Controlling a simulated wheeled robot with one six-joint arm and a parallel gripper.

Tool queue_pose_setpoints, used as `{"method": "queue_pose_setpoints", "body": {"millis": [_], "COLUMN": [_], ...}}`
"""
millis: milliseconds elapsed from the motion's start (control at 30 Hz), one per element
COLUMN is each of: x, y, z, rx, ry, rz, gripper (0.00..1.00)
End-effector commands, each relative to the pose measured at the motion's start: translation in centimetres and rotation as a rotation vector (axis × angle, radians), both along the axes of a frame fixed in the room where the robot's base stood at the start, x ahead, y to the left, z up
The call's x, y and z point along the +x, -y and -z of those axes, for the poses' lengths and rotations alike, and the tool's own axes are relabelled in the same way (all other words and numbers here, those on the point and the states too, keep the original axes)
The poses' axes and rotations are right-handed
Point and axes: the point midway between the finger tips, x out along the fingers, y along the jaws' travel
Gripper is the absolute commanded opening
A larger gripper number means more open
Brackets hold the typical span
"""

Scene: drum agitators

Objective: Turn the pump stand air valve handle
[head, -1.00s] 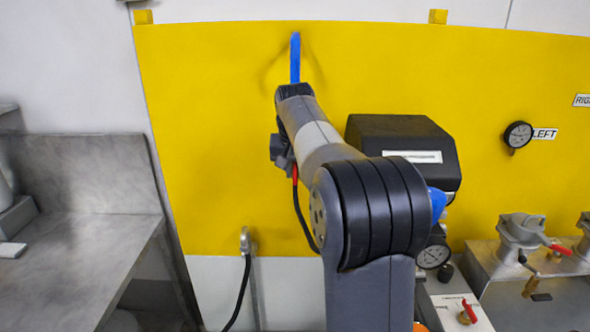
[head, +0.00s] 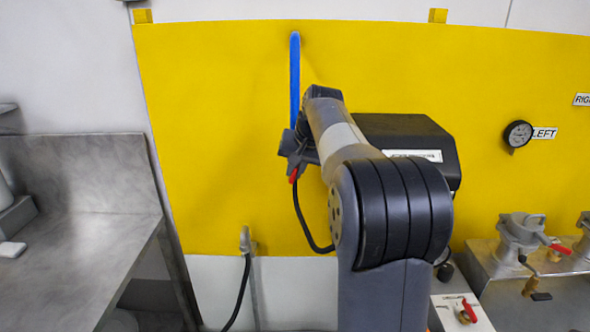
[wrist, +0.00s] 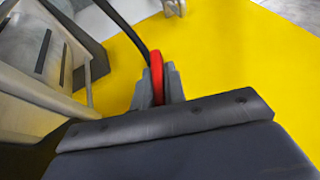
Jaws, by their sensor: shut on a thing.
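My gripper (wrist: 158,86) is shut on a red piece (wrist: 154,75), which stands between its two grey fingers in the wrist view. A black hose (wrist: 123,27) meets this piece. In the head view the red piece (head: 293,175) shows just under my gripper (head: 292,160), in front of the yellow panel, and the hose hangs from it in a curve behind my arm. A small red valve handle (head: 469,311) sits on a white stand at the lower right, apart from my gripper. I cannot tell which red part is the pump stand air valve handle.
A blue upright strip (head: 295,75) is on the yellow panel (head: 210,130). A black box (head: 410,140) is right of my arm. Metal units with red handles (head: 524,230) stand at the right, a steel bench (head: 75,260) at the left.

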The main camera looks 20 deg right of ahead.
Motion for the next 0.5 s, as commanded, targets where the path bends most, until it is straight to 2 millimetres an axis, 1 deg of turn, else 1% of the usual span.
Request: {"method": "queue_pose_setpoints", "body": {"millis": [200, 500], "x": [-0.12, -0.13], "y": [0.25, 0.27], "z": [0.17, 0.2], "rx": [0.153, 0.3], "ry": [0.064, 0.126], "rz": [0.004, 0.002], "gripper": [0.0, 0.0]}}
